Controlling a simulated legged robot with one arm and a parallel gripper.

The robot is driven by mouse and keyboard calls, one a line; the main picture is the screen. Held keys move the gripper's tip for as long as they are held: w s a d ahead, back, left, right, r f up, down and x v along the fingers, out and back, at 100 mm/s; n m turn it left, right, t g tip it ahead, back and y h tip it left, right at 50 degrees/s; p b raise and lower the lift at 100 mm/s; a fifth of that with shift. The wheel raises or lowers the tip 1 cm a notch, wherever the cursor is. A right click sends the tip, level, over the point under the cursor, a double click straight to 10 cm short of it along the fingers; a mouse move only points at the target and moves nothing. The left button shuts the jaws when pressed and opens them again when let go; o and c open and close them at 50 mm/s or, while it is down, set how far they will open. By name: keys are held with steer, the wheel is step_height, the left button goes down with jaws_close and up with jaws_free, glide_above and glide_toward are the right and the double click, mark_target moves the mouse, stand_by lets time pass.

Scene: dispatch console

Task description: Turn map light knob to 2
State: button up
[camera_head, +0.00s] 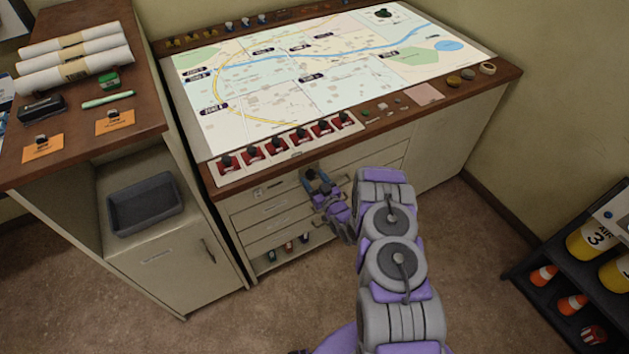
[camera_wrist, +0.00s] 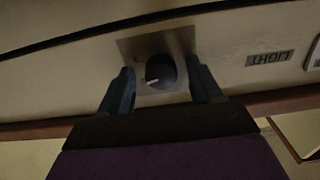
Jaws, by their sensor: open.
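The map light knob (camera_wrist: 160,70) is a dark round knob on a square metal plate (camera_wrist: 150,46) in the wrist view. A short white pointer line shows on it, aimed roughly left in the picture. The plate's markings are too small to read. A label reading LIGHT (camera_wrist: 270,58) appears upside down to the right. My gripper (camera_wrist: 163,86) is open, one finger on each side of the knob; I cannot tell whether either finger touches it. In the head view my gripper (camera_head: 317,182) is at the console's front, below the tabletop edge, and the knob is hidden.
The lit map table (camera_head: 300,75) spreads above, with several red switches (camera_head: 276,146) along its front edge. Drawers (camera_head: 275,212) lie below left of my gripper. A side cabinet with a grey tray (camera_head: 146,204) stands left, a black shelf (camera_head: 540,262) right. The floor in front is clear.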

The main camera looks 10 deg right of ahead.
steer(key=shift+a, duration=0.15)
steer(key=shift+c, duration=0.5)
steer(key=c, duration=0.9)
steer(key=n+p, duration=0.1)
steer(key=p, duration=0.1)
steer(key=shift+r+p, duration=0.25)
steer(key=shift+p, duration=0.1)
steer(key=shift+c, duration=0.2)
steer(key=shift+n+p, duration=1)
steer(key=shift+p, duration=0.2)
steer(key=shift+f, duration=0.2)
steer(key=o, duration=1)
steer(key=shift+o, duration=0.2)
